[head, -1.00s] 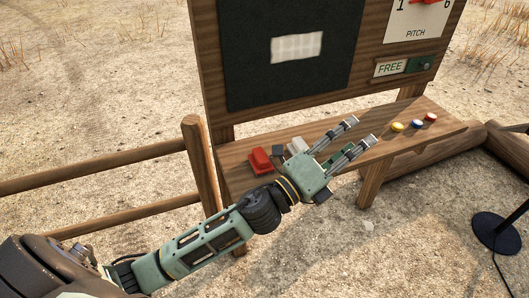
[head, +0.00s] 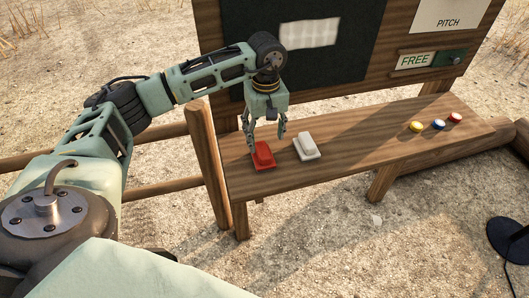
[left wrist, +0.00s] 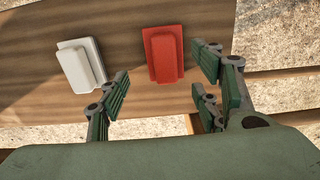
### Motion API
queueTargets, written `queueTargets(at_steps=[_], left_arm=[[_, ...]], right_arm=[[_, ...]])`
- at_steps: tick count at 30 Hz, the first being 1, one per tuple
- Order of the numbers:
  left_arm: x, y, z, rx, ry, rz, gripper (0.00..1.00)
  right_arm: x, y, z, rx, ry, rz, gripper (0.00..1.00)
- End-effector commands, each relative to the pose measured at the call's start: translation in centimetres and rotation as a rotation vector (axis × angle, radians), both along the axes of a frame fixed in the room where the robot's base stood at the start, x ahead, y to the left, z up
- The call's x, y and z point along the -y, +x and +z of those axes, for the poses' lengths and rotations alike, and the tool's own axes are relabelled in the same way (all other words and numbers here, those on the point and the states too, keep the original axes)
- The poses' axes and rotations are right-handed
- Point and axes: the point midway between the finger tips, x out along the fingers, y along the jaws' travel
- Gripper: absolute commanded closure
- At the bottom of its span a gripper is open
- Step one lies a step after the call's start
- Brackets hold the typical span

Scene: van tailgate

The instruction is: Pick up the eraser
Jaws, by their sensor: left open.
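A red block with a raised grip (head: 263,155) lies on the wooden shelf below the board, near its left end. A white block of similar shape (head: 307,147) lies just to its right. Either could be the eraser; I cannot tell which. My left gripper (head: 267,140) is open and points down just above the red block, with one finger on each side in the head view. In the left wrist view the red block (left wrist: 164,54) shows beyond the open fingers (left wrist: 160,92), and the white block (left wrist: 81,62) is to the left. My right gripper is not in view.
The dark board (head: 355,60) rises behind the shelf. A wooden post (head: 208,160) stands at the left end. The shelf's middle is clear.

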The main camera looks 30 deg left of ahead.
Motion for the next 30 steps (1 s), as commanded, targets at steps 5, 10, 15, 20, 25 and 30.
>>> queueTargets(at_steps=[5,10,15,20,25,30], left_arm=[[0.0,-0.2,-1.8,-0.005,-0.003,0.000,0.41],[-0.1,-0.3,-4.2,-0.007,-0.005,0.000,0.41],[-0.1,-0.2,-6.3,-0.002,-0.006,0.001,0.41],[-0.1,-0.2,-6.7,0.000,-0.006,0.000,0.41],[-0.1,-0.2,-6.7,0.000,-0.006,0.000,0.48],[-0.1,-0.2,-6.7,0.000,-0.006,0.000,0.62]], right_arm=[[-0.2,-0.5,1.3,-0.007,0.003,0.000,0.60],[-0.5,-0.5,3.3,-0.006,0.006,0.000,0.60],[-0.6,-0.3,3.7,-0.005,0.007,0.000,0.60],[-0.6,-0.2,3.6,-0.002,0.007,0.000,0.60],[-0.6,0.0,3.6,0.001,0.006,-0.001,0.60],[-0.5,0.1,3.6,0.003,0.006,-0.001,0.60]])
